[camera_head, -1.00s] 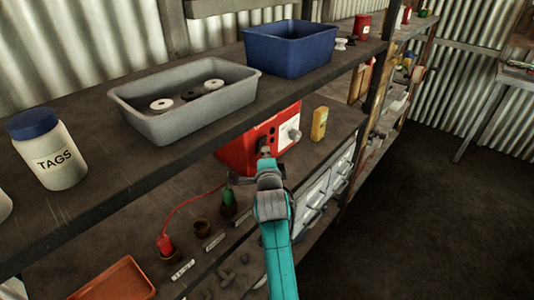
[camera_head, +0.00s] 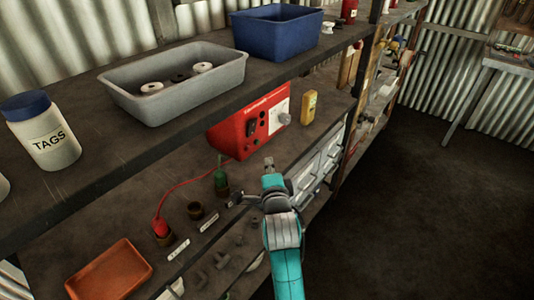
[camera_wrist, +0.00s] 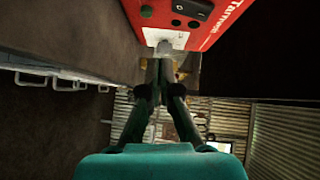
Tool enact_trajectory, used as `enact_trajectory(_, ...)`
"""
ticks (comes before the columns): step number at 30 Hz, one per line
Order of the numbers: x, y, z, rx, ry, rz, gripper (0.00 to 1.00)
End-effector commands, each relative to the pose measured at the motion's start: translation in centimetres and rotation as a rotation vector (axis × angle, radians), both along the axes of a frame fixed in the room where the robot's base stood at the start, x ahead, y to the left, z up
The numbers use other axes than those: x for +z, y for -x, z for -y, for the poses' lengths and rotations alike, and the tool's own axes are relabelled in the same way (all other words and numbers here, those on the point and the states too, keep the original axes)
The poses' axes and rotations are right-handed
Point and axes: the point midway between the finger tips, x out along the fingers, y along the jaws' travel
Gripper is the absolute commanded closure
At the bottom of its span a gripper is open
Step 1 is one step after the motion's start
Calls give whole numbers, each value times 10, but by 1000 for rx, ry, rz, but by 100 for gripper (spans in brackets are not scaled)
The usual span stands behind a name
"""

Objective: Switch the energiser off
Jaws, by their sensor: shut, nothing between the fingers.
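The energiser (camera_head: 238,140) is a red box on the lower shelf, with a white panel and dial (camera_head: 278,117) on its front. A dark rocker switch (camera_head: 251,127) is on the red part of that face. In the wrist view the energiser (camera_wrist: 222,22) is at the top, with the black rocker (camera_wrist: 192,8) cut near the frame edge. I cannot tell which way the rocker is set. My gripper (camera_head: 268,162) is shut and empty, in front of and below the energiser, apparently clear of it. Its fingertips show in the wrist view (camera_wrist: 160,64), below the energiser's face.
A red lead runs left to a red plug (camera_head: 160,227); a green plug (camera_head: 221,180) stands nearer the energiser. A yellow device (camera_head: 308,108) stands to its right. The upper shelf with a grey tray (camera_head: 222,91) and blue bin (camera_head: 268,36) overhangs. The floor at right is clear.

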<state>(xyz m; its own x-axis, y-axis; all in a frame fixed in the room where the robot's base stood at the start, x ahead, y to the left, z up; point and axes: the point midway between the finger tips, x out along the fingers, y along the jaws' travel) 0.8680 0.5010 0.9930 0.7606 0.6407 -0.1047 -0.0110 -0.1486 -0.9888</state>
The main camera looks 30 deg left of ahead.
Motion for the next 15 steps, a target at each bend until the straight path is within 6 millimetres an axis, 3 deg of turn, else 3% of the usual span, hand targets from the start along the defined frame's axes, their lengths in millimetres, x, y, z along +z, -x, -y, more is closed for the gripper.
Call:
enact_trajectory(6,-2,11,9,0,0,0,100)
enact_trajectory(15,-2,12,10,0,0,0,100)
